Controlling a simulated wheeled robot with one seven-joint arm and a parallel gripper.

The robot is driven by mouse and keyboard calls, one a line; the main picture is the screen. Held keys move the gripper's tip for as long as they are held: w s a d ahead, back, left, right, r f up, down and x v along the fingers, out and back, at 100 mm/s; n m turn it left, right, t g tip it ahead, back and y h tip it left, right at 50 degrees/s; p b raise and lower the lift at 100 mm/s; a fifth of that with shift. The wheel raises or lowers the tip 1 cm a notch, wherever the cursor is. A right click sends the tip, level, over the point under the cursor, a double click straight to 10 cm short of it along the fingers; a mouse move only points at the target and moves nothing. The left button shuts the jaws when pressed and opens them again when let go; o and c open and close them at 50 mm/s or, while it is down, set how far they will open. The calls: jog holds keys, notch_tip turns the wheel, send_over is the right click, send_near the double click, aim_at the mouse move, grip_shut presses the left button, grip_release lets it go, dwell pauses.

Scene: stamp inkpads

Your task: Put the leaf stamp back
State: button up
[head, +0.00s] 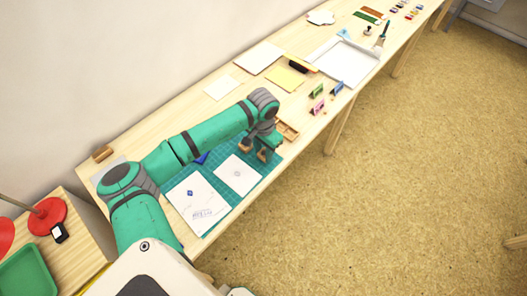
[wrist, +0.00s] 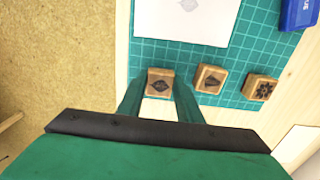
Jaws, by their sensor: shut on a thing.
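The leaf stamp (wrist: 160,82) is a small wooden block with a dark leaf mark on its top. It sits between the two green fingers of my gripper (wrist: 158,96), which is shut on it. In the head view my gripper (head: 264,147) is low over the right end of the green cutting mat (head: 279,158). In the wrist view two other wooden stamps, one with a dark pointed mark (wrist: 209,78) and one with a flower mark (wrist: 260,87), stand in a row to its right. Whether the leaf stamp touches the mat is unclear.
A white sheet with a grey leaf print (head: 237,174) lies beside the stamps. Another printed sheet (head: 198,204) and a blue inkpad (wrist: 298,14) are nearby. A wooden tray (head: 288,131) is just beyond my gripper.

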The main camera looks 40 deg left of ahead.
aim_at(263, 154)
jog(key=shift+f, duration=0.1)
jog(key=o, duration=0.9)
notch_tip(263, 154, up, 12)
dwell(0.6)
